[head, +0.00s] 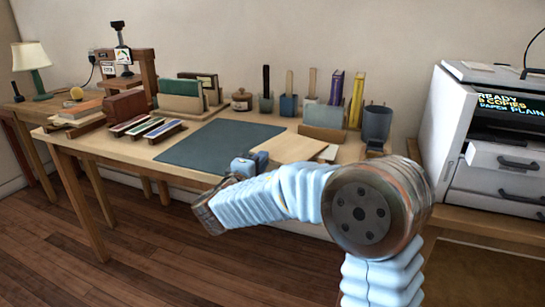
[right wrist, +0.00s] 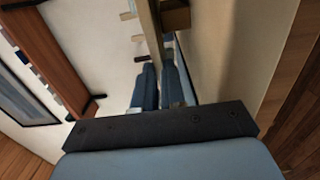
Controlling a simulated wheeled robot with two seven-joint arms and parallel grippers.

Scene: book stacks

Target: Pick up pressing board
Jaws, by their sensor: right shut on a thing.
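The pressing board appears to be the flat tan wooden board (head: 290,148) at the front of the desk, right of the dark mat. My right gripper (head: 250,164) is at its near left edge, with the arm reaching in from the right. In the right wrist view, my blue fingers (right wrist: 160,78) are shut on a thin wooden board (right wrist: 150,28), seen edge-on. Whether the board is lifted off the desk is hard to tell. My left gripper is not in view.
A dark cutting mat (head: 215,143) lies flat on the wooden desk (head: 120,150). Small coloured strips on stands (head: 147,127) are left of it. Pots and upright books (head: 335,88) line the back. A dark cup (head: 376,122) and a white printer (head: 455,130) are at right.

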